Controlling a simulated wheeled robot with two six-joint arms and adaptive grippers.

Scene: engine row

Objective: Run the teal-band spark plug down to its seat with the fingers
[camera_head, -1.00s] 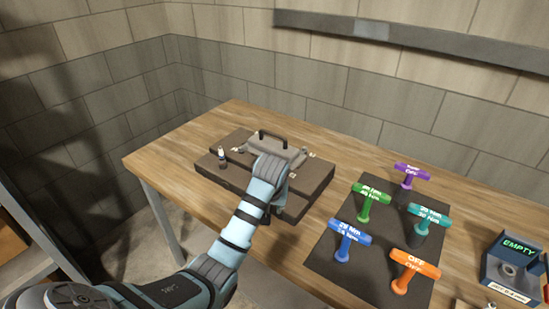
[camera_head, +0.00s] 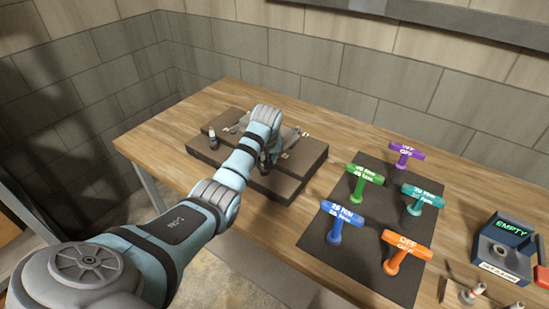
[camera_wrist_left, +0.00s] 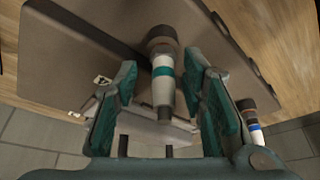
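The teal-band spark plug (camera_wrist_left: 162,72) shows in the left wrist view, with a white body, a teal band and a dark end, standing at a dark ring on the brown engine block (camera_wrist_left: 95,50). My left gripper (camera_wrist_left: 160,100) is open, with one finger on each side of the plug. A gap shows on the left side and a narrower one on the right; I see no clear contact. In the head view my left gripper (camera_head: 266,165) is over the block (camera_head: 300,165), and my wrist hides the teal-band plug. My right gripper is not in view.
A second plug with a blue band (camera_wrist_left: 254,118) stands on the block beside my right-hand finger; a plug also shows at the block's left (camera_head: 212,138). Coloured T-handles (camera_head: 345,215) stand on a dark mat (camera_head: 300,245). A blue tray marked EMPTY (camera_head: 505,262) sits at the right.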

